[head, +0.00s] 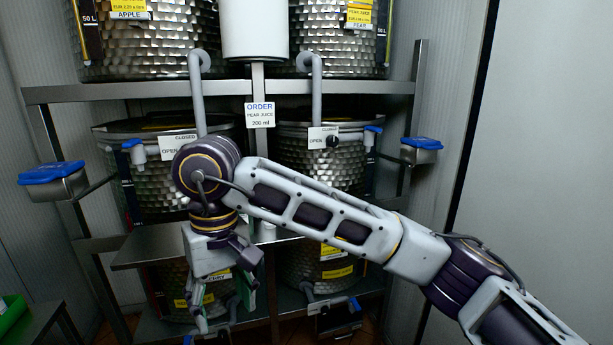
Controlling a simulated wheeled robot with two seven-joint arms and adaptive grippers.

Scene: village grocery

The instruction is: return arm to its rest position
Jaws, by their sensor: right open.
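My right arm (330,214) reaches in from the lower right and stretches across the front of the rack to the left of centre. Its wrist is bent so that my right gripper (224,304) points down. The gripper is open, with nothing visible between its fingers. It hangs in front of the lower tanks and beside a metal shelf plate (150,246). The arm hides parts of the middle and lower tanks. My left gripper is not in view.
A metal rack (120,92) holds several hammered steel tanks (335,160) with grey pipes (317,85) and taps. An order card (260,114) reads pear juice, 200 ml. Blue-lidded boxes (55,182) stick out at both sides. A plain wall (545,150) stands at right.

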